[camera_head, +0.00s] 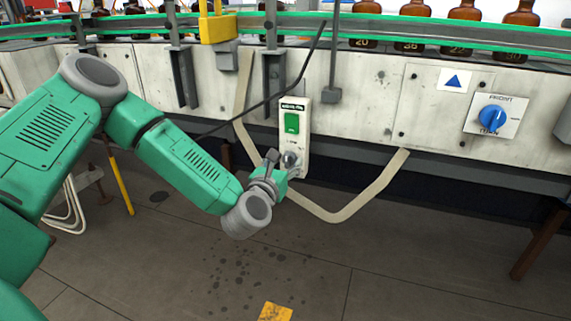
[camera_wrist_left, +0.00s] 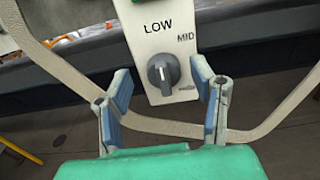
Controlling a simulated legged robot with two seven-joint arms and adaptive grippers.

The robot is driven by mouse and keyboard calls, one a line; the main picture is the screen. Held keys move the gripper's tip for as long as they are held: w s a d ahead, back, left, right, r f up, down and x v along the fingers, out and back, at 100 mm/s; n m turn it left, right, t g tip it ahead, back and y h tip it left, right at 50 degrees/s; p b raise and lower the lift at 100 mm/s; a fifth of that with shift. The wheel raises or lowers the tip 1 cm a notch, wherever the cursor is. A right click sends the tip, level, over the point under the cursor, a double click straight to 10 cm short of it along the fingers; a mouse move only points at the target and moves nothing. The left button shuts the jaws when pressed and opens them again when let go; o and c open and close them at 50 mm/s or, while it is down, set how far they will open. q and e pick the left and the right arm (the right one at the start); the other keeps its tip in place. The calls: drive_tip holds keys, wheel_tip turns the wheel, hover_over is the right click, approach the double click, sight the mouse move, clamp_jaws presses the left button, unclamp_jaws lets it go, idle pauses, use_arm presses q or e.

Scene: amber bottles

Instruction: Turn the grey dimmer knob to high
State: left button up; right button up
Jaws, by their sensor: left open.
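The grey dimmer knob (camera_wrist_left: 164,72) is on a white control panel (camera_wrist_left: 149,48) below the printed words LOW and MID. Its raised grip stands close to upright; I cannot tell exactly which mark it points at. In the head view the knob (camera_head: 290,158) is at the lower end of the panel (camera_head: 301,117), partly behind my gripper. My left gripper (camera_head: 282,165) is open close in front of the knob. In the left wrist view its two blue-grey fingers (camera_wrist_left: 164,104) stand apart, left and right below the knob, holding nothing. My right gripper is not in view.
A green button (camera_head: 292,123) sits above the knob. A pale cable or hose (camera_head: 340,217) loops below the panel. A blue rotary switch (camera_head: 492,118) is on the conveyor front to the right. Amber bottles (camera_head: 411,28) stand on the conveyor. The floor below is mostly clear.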

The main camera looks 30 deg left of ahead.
use_arm(q)
drive_tip(key=shift+w+d+r, duration=0.1)
drive_tip(key=shift+w+d, duration=0.05)
drive_tip(key=shift+w, duration=0.2)
drive_tip(key=shift+a, duration=0.2)
drive_tip(key=c, duration=1.1)
drive_tip(key=shift+c, duration=0.2)
